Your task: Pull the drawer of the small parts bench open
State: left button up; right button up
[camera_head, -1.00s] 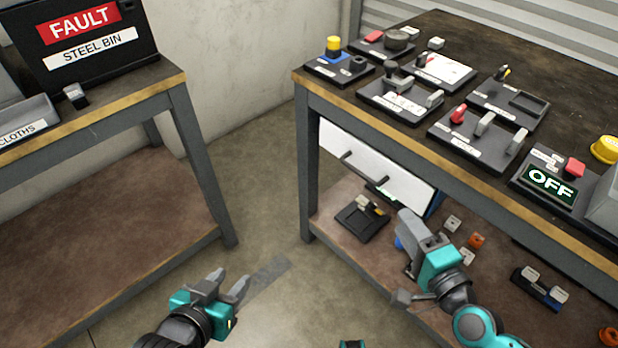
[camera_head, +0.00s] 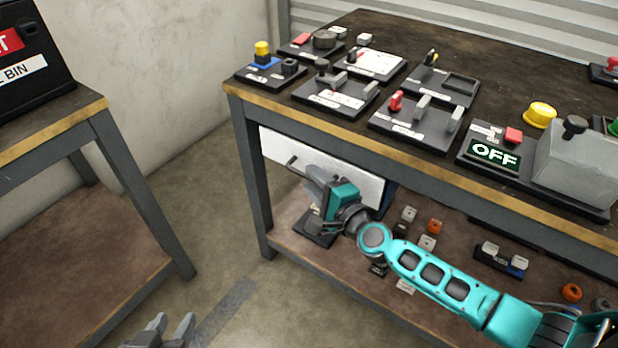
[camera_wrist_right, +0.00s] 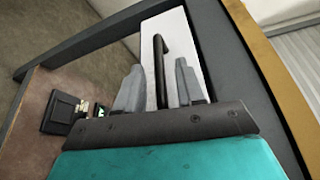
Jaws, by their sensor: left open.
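The small parts bench (camera_head: 245,100) stands at the right in the head view. Its drawer (camera_head: 340,163) has a white front under the tabletop, and looks shut. The dark bar handle (camera_head: 291,162) is partly hidden by my right gripper (camera_head: 318,186). In the right wrist view the drawer front (camera_wrist_right: 188,45) lies ahead, with the handle (camera_wrist_right: 160,70) between the two spread fingers of my right gripper (camera_wrist_right: 158,80). Gaps show on both sides of the handle, so the fingers are not closed on it. My left gripper (camera_head: 166,330) is open and empty at the bottom edge.
Several switch panels and an OFF sign (camera_head: 494,155) sit on the bench top. The lower shelf (camera_head: 285,225) holds a dark tray and small loose parts. Another bench (camera_head: 95,115) stands at the left, with free floor (camera_head: 215,240) between the benches.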

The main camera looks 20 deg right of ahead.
jog(key=shift+x, duration=1.15)
jog(key=shift+c, duration=0.5)
grip_shut()
